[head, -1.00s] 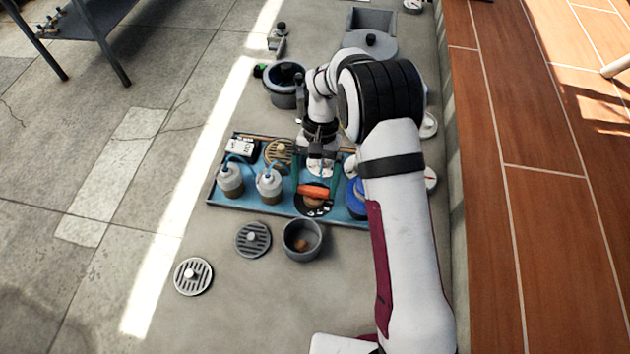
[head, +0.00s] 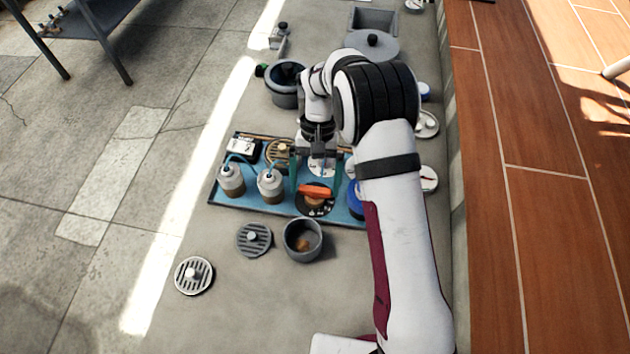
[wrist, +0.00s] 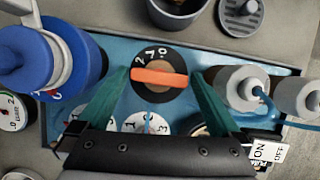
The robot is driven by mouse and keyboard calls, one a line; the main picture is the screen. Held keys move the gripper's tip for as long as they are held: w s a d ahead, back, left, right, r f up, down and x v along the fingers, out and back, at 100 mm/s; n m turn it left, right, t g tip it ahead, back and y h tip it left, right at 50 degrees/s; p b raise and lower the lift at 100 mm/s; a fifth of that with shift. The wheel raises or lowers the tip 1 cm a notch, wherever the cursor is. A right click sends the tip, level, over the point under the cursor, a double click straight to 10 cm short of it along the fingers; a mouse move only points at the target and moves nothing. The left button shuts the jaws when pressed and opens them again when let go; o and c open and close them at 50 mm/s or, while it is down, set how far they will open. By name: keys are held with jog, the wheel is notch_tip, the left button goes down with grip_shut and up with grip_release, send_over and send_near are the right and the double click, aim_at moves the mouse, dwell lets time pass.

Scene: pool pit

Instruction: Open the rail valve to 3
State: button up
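The valve is a dark round dial (wrist: 143,60) with white numbers and an orange bar handle (wrist: 159,77) across it. The bar lies nearly crosswise in the wrist view; the numbers 0, 1 and 2 seem to show on the upper rim, but I cannot tell which one it points to. In the head view the orange handle (head: 314,191) sits at the front of a blue tray (head: 278,207). My gripper (wrist: 160,74) is open, with one teal finger at each end of the bar, and visible gaps to it. My gripper (head: 316,182) also shows over the valve in the head view.
A blue-topped container (wrist: 62,62) stands close to one finger, and pale bottles (wrist: 241,88) with blue tubes to the other. White gauges (wrist: 146,124) lie under the palm. A grey pot (head: 303,240) and slotted discs (head: 254,238) sit in front of the tray.

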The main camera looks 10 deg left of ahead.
jog(key=v, duration=1.6)
jog(key=shift+d, duration=0.1)
jog(key=s+d+r+m+t+y, duration=0.1)
jog(key=s+d+r+m+t, duration=0.15)
jog(key=s+d+r, duration=0.75)
jog(key=s+d+f+m+t, duration=0.1)
jog(key=s+d+f+m, duration=0.1)
jog(key=s, duration=0.7)
jog(key=s+d+f+m+y, duration=0.1)
jog(key=s+f, duration=0.4)
jog(key=s, duration=0.5)
jog(key=shift+d+m+t, duration=0.35)
jog(key=shift+d+m, duration=0.1)
jog(key=shift+d, duration=0.15)
